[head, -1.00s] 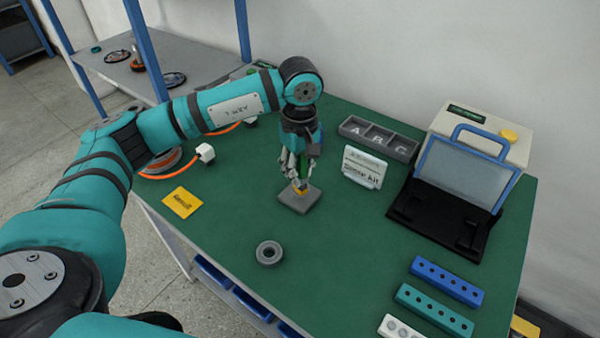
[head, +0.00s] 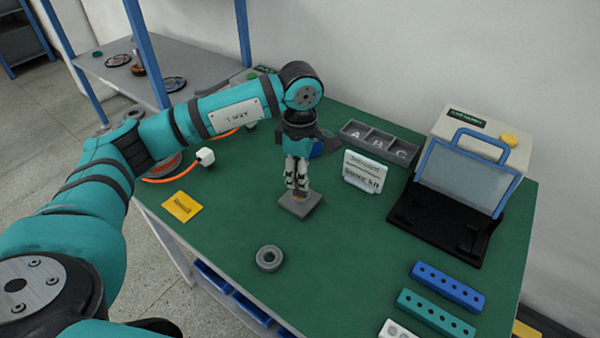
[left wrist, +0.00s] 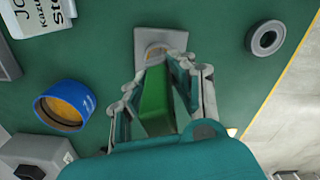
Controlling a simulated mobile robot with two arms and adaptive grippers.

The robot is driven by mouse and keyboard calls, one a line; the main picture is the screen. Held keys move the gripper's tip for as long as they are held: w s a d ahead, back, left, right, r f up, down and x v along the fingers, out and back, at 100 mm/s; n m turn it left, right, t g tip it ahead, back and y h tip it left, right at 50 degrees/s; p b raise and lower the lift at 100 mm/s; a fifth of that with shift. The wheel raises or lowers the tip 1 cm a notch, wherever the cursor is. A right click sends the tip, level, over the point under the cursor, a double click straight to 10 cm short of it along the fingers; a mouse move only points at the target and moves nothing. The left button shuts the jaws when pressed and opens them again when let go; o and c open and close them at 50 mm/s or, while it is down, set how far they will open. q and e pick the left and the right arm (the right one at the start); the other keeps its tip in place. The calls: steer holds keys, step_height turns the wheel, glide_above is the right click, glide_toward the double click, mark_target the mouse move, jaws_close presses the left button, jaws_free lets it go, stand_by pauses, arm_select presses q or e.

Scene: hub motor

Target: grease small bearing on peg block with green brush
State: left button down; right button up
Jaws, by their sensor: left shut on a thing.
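My left gripper (head: 297,186) points down over the grey peg block (head: 299,204) on the green table. In the left wrist view the left gripper (left wrist: 158,85) is shut on the green brush (left wrist: 154,103), whose far end points at the peg block (left wrist: 174,38). A tan round patch shows on the block at the brush's end; I cannot tell bearing from bristles there, or whether they touch. In the head view the fingers hide most of the brush. My right gripper is out of view.
A loose grey ring (head: 269,258) lies in front of the block. A blue pot with orange contents (left wrist: 64,106) stands beside the gripper. A white sign (head: 364,172), an A-B-C tray (head: 379,141) and a yellow card (head: 182,206) are around. The table left of the ring is clear.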

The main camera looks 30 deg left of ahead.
arm_select(q)
steer(key=shift+r+p, duration=1.5)
steer(key=shift+r, duration=1.05)
steer(key=shift+d, duration=0.1)
